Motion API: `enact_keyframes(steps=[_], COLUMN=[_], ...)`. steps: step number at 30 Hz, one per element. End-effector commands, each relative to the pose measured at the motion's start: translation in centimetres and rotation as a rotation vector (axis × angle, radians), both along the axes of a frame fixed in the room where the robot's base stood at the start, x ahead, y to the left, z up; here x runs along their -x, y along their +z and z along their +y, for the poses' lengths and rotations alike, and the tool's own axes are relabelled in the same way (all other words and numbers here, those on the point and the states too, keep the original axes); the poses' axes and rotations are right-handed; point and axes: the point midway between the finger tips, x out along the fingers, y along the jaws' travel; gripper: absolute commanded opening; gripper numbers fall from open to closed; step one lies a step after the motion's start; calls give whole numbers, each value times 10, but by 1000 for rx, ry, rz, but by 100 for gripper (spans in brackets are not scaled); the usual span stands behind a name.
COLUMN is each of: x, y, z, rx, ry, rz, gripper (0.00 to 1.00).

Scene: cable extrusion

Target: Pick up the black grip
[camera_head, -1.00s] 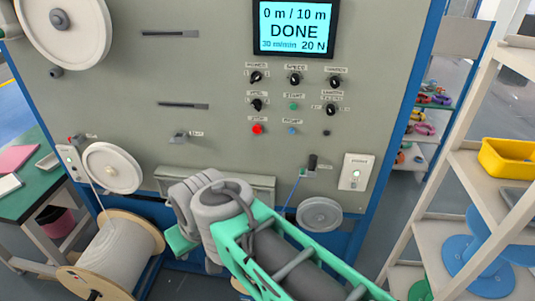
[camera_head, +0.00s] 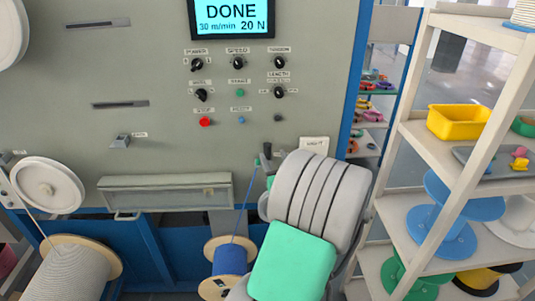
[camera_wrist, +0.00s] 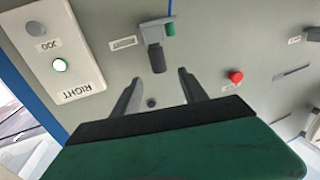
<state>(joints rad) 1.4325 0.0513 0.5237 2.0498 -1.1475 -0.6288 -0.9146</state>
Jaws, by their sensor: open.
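The black grip (camera_wrist: 157,58) is a short dark cylinder on a grey bracket (camera_wrist: 153,32) with a green part, fixed to the machine panel. In the head view the grip (camera_head: 267,150) shows just past my arm's end, above a blue cable. My gripper (camera_wrist: 160,75) is open and empty in the wrist view. Its two dark fingers point at the panel, and the grip's end lies just beyond and between their tips. In the head view my wrist hides the fingers.
A red button (camera_wrist: 236,76) and the RIGHT/JOG switch plate (camera_wrist: 62,62) flank the grip. A blue cable (camera_head: 240,215) runs from the bracket area down to a blue spool (camera_head: 230,260). A white shelf (camera_head: 402,200) with a yellow bin (camera_head: 458,122) stands at right.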

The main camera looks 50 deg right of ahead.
Motion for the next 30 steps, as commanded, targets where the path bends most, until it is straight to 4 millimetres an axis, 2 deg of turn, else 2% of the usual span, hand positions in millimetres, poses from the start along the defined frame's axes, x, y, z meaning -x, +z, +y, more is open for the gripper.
enact_keyframes(steps=[10, 19, 30], x=[-41, -47, -47], y=[-1, -5, -4], z=[-29, -33, -33], rx=[-1, 0, -1], ry=[5, 2, 2], rz=[2, 2, 2], gripper=[51, 50, 20])
